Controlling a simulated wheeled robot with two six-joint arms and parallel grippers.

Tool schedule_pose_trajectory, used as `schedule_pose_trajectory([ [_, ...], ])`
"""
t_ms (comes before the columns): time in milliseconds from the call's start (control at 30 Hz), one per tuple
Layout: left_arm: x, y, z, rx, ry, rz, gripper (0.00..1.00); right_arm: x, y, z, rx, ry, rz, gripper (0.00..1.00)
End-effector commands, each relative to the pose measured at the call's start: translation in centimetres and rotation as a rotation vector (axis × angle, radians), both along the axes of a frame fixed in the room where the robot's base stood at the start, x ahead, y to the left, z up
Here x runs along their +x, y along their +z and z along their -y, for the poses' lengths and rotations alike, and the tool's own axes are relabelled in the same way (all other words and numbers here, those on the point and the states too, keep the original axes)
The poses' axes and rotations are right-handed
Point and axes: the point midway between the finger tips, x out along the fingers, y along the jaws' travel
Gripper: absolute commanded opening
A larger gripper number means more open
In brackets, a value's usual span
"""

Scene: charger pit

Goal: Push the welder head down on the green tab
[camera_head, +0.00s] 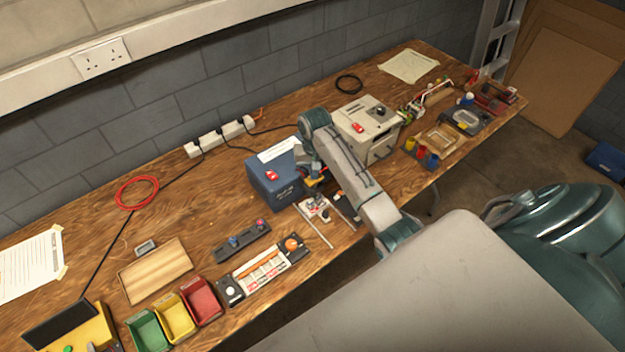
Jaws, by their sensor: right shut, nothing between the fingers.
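A dark blue box (268,193) with a red switch (271,175) stands mid-bench; it looks like the welder. My right arm reaches over the bench, and its right gripper (314,173) points down close beside the right side of this box. The gripper is shut and empty. Small yellow and red parts (316,182) show just below it, perhaps the welder head; I cannot tell whether the gripper touches them. A pale metal fixture (317,209) lies in front of the box. I cannot make out the green tab. My left gripper is not in view.
A beige machine (366,128) stands right behind my arm. A battery-like strip (262,268) and a dark rack (242,240) lie to the front left. Red, yellow and green bins (203,302) stand further left. Bare bench (185,215) lies left of the blue box.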

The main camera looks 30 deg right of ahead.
Motion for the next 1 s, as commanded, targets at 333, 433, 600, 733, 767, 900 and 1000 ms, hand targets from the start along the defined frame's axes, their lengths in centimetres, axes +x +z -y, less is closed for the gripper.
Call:
schedule_pose_trajectory([
  [333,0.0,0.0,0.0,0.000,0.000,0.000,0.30,0.0,-1.2,0.0,0.000,0.000,-0.001,0.00],
  [433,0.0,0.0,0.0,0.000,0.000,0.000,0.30,0.0,-1.3,0.0,0.000,0.000,-0.001,0.00],
  [600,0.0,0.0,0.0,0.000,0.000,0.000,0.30,-0.1,-1.3,0.0,0.000,0.000,-0.001,0.00],
  [733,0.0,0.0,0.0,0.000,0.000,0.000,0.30,-0.1,-1.4,0.0,0.001,0.000,-0.002,0.00],
  [767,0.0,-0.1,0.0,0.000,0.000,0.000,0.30,-0.1,-1.4,0.0,0.001,0.000,-0.002,0.00],
  [900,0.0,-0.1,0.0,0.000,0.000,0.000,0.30,-0.1,-1.5,0.0,0.000,0.000,-0.001,0.00],
  [1000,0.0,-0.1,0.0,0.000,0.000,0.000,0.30,-0.1,-1.5,0.0,0.001,0.000,-0.002,0.00],
])
